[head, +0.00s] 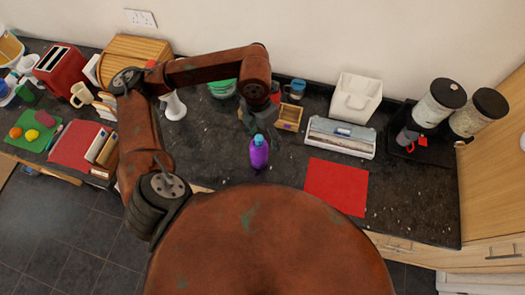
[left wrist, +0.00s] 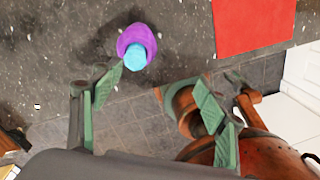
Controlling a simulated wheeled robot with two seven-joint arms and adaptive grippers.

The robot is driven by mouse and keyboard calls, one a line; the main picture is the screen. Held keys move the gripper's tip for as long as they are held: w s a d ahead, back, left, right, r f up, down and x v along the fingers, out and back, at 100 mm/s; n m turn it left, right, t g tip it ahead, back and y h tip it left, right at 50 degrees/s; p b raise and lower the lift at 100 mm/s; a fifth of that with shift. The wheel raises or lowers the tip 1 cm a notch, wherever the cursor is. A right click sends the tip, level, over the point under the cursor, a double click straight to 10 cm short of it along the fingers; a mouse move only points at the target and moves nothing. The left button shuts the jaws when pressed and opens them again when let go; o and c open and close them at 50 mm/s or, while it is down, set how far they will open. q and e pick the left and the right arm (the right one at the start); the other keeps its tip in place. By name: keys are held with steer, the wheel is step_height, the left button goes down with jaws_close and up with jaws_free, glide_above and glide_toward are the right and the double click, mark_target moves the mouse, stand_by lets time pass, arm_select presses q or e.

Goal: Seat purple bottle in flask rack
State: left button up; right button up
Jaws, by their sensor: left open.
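The purple bottle (head: 259,152) with a blue cap stands upright on the dark counter near its front edge. It also shows in the left wrist view (left wrist: 136,46), seen from above, ahead of the fingers. My left gripper (head: 262,122) hangs just behind the bottle in the head view. In the left wrist view its two green-padded fingers (left wrist: 157,95) are spread with nothing between them. A small wooden box (head: 289,117), apparently the flask rack, stands behind and right of the bottle, close to the gripper. My right gripper does not show clearly.
A red mat (head: 336,186) lies right of the bottle. A white rack-like tray (head: 341,138) and a white bin (head: 356,98) stand behind it. A blue mug (head: 296,88) and a green bowl (head: 222,88) are near the wall. Bare counter surrounds the bottle.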

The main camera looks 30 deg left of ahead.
mark_target(257, 138)
arm_select(q)
steer(key=shift+y, duration=0.6)
steer(key=a+f+b, duration=0.1)
steer(key=f, duration=0.1)
steer(key=a+f+b, duration=0.1)
steer(key=f+b, duration=0.1)
steer(key=w+f+b, duration=0.1)
steer(key=f, duration=0.1)
steer(key=shift+a, duration=0.4)
steer(key=shift+f+b, duration=0.6)
steer(key=shift+b, duration=0.05)
steer(key=f, duration=0.2)
steer(key=f+p, duration=0.1)
steer(key=f, duration=0.3)
steer(key=shift+w+f, duration=0.25)
steer(key=shift+f, duration=0.55)
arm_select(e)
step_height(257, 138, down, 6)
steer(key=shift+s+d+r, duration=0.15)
arm_select(q)
steer(key=shift+c, duration=0.4)
steer(key=c, duration=1.3)
